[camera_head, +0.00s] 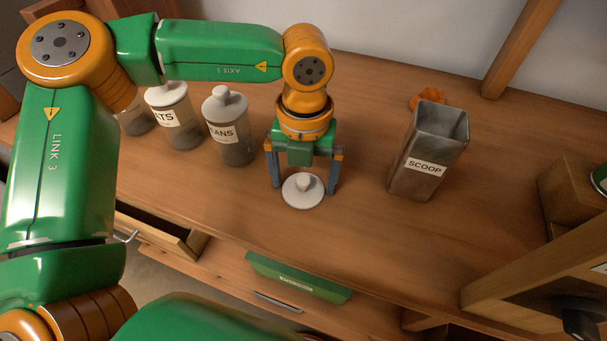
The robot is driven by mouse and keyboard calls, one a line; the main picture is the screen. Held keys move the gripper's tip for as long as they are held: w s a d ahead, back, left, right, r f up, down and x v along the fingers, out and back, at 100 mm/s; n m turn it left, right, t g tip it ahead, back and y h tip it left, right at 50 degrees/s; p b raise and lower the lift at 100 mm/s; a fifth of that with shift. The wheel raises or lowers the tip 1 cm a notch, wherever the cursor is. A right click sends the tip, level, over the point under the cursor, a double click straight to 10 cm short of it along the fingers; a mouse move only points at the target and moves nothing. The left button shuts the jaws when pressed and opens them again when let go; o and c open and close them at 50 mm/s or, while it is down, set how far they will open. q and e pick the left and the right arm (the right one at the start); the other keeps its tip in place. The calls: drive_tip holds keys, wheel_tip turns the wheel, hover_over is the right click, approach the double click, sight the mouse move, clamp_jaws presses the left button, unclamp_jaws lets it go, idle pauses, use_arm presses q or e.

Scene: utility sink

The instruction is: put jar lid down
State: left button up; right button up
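The white round jar lid (303,197) with a small knob appears to lie flat on the wooden worktop, knob up. My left gripper (303,187) points down at the lid from behind. Its two blue-grey fingers are wide apart, one on each side of the knob, with clear gaps to it. Whether the fingertips touch the lid's rim or the worktop is hard to tell. My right gripper is not in view.
Several lidded glass jars (230,140) stand left of the gripper. A grey container labelled SCOOP (421,165) stands to the right, with an orange object (428,96) behind it. An open drawer (160,232) is below the front edge. The worktop (385,235) right of the lid is clear.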

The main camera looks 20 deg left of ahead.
sight(305, 177)
use_arm(q)
wheel_tip(305, 177, up, 12)
drive_tip(key=shift+r+p, duration=0.2)
drive_tip(key=shift+p, duration=0.15)
drive_tip(key=shift+d, duration=0.1)
